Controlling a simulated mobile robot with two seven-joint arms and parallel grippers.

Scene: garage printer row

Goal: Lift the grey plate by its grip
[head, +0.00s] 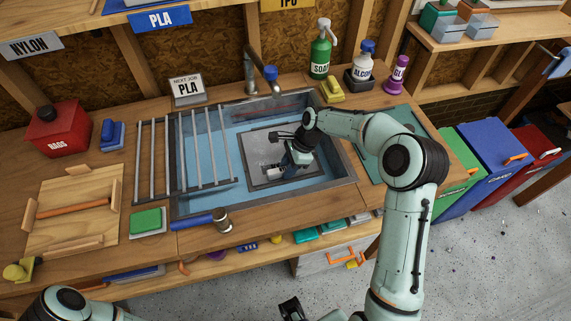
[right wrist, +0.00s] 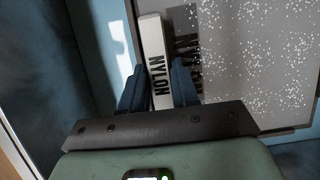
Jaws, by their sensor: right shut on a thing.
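The grey plate (head: 260,150) is in the blue-lined sink basin; its height above the floor is hard to tell. It fills the right of the right wrist view (right wrist: 255,65), speckled with white. Its white grip, marked NYLON (right wrist: 154,55), stands along the plate's left edge there. My right gripper (right wrist: 159,88) reaches down into the basin, its two dark blue fingers either side of the grip and shut on it. In the head view the gripper (head: 289,168) hides part of the plate. A dark part at the bottom edge, perhaps my left gripper (head: 292,308), is cut off.
The sink's metal rim (head: 350,170) surrounds the plate, with a bar rack (head: 205,150) over its left part. A tap (head: 258,65) stands behind. A soap bottle (head: 320,52) and a yellow sponge (head: 332,90) stand beyond. A blue-handled tool (head: 195,221) lies in front.

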